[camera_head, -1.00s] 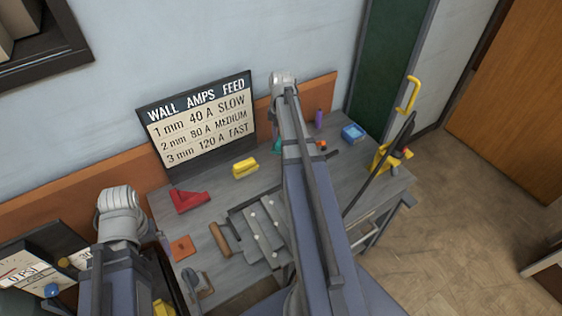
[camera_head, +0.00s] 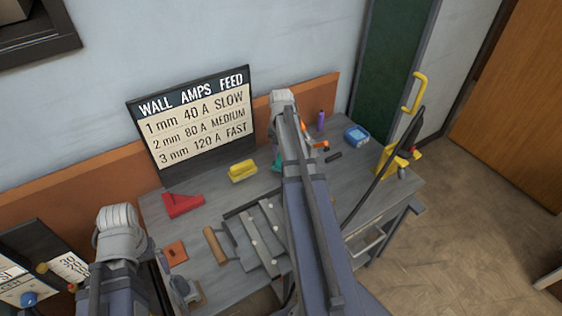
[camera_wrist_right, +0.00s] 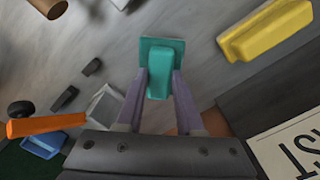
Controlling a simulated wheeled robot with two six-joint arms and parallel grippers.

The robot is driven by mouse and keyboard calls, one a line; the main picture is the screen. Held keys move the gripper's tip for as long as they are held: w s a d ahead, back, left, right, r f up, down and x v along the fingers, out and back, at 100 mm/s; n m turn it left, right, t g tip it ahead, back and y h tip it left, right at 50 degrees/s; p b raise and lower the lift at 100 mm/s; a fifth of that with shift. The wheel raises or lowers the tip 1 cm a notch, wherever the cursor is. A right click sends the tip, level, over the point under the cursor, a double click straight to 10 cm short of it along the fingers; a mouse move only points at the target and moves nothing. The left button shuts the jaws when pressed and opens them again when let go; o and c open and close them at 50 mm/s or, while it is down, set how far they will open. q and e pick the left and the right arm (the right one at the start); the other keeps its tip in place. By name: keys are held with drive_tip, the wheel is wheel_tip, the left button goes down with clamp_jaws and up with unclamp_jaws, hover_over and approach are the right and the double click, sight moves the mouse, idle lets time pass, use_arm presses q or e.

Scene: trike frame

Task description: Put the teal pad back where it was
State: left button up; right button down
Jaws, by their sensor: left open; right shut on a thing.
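The teal pad (camera_wrist_right: 163,68) is a block on a flatter, wider teal plate. My right gripper (camera_wrist_right: 159,88) has its fingers on both sides of the block in the right wrist view. The grey bench top (camera_wrist_right: 190,30) shows behind the pad; I cannot tell if the pad touches it. In the head view only a bit of the teal pad (camera_head: 277,161) shows beside my right arm, which hides the right fingers. My left arm stands at the left of the head view; its fingers are not visible.
A yellow block (camera_head: 242,171) and red angle piece (camera_head: 183,204) lie near the sign (camera_head: 200,120). An orange-handled tool (camera_wrist_right: 45,125) and blue box (camera_head: 356,135) lie across from them. A purple bottle (camera_head: 321,121) stands at the back. Plates (camera_head: 258,240) fill the bench middle.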

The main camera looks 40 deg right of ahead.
use_arm(q)
drive_tip(key=shift+f+b, duration=0.4)
drive_tip(key=shift+f, duration=0.5)
use_arm(e)
drive_tip(key=shift+f, duration=0.9)
drive_tip(key=shift+f, duration=0.2)
use_arm(q)
drive_tip(key=shift+f, duration=0.15)
use_arm(e)
drive_tip(key=c, duration=0.5)
unclamp_jaws()
drive_tip(key=shift+c, duration=0.2)
drive_tip(key=shift+r, duration=0.15)
use_arm(q)
wheel_tip(320, 180, up, 12)
drive_tip(key=p, duration=1.2)
use_arm(e)
wheel_tip(320, 180, up, 12)
